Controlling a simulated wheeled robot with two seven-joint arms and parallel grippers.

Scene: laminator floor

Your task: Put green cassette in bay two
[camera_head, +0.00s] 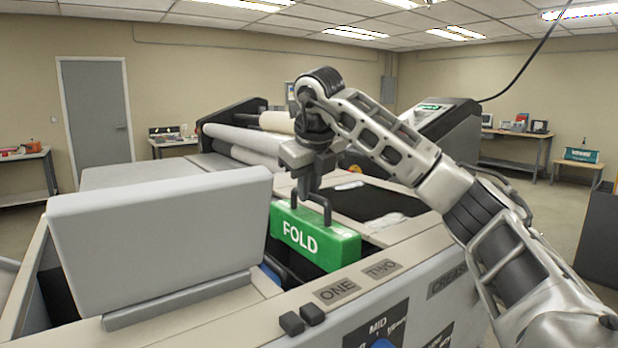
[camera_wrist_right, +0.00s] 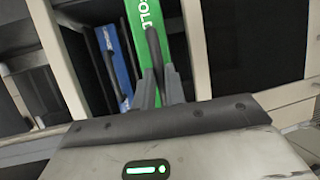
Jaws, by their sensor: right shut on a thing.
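The green cassette (camera_head: 315,238), marked FOLD, hangs roughly level over the machine's open top, behind the labels ONE (camera_head: 337,291) and TWO (camera_head: 383,269). My right gripper (camera_head: 308,192) is shut on its dark handle from above. The wrist view shows the fingers (camera_wrist_right: 160,95) at the handle and the green cassette (camera_wrist_right: 147,25) beyond them. The dark opening of bay two lies below and around it; I cannot tell whether its lower edge is inside. A blue cassette (camera_wrist_right: 115,65) sits beside it on the bay one side. My left gripper is out of view.
A raised grey lid (camera_head: 160,235) stands to the left of the bays. Rollers (camera_head: 245,148) lie behind. A dark open recess (camera_head: 362,200) is to the right of the green cassette.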

